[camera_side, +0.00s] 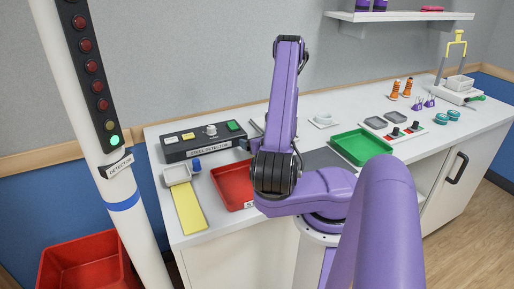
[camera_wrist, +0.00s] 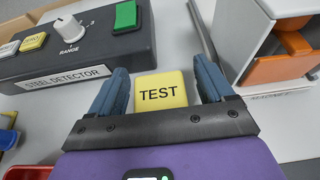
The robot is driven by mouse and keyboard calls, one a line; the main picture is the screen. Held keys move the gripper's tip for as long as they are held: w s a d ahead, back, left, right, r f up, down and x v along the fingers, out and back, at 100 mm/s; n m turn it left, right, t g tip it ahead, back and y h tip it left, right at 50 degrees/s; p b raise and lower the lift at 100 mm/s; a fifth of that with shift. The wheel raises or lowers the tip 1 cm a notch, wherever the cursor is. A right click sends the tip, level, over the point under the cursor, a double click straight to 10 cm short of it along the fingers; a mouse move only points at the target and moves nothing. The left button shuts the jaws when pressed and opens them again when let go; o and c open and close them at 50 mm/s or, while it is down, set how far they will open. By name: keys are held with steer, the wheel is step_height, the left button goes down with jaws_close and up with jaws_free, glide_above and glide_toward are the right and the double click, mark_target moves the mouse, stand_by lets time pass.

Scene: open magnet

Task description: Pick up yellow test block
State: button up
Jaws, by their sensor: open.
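The yellow test block (camera_wrist: 161,91), marked "TEST", lies on the pale bench top in the wrist view. My gripper (camera_wrist: 160,72) is open, with one blue-grey finger to the left of the block and one to the right. Small gaps show between the block and the fingers, and the near edge of the block meets the dark gripper bar in the picture. I cannot tell how high the fingers are above the bench.
The steel detector box (camera_side: 205,142), with knob and buttons, stands close by; it also shows in the wrist view (camera_wrist: 75,62). A white-and-orange device (camera_wrist: 280,60) is at right there. A red tray (camera_side: 230,183), yellow strip (camera_side: 188,208) and green tray (camera_side: 362,147) are on the bench.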

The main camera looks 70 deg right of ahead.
steer(key=shift+w+d+f, duration=0.25)
steer(key=shift+w+d, duration=0.2)
steer(key=shift+c, duration=0.3)
steer(key=c, duration=1)
steer(key=shift+c, duration=0.2)
steer(key=shift+r, duration=0.2)
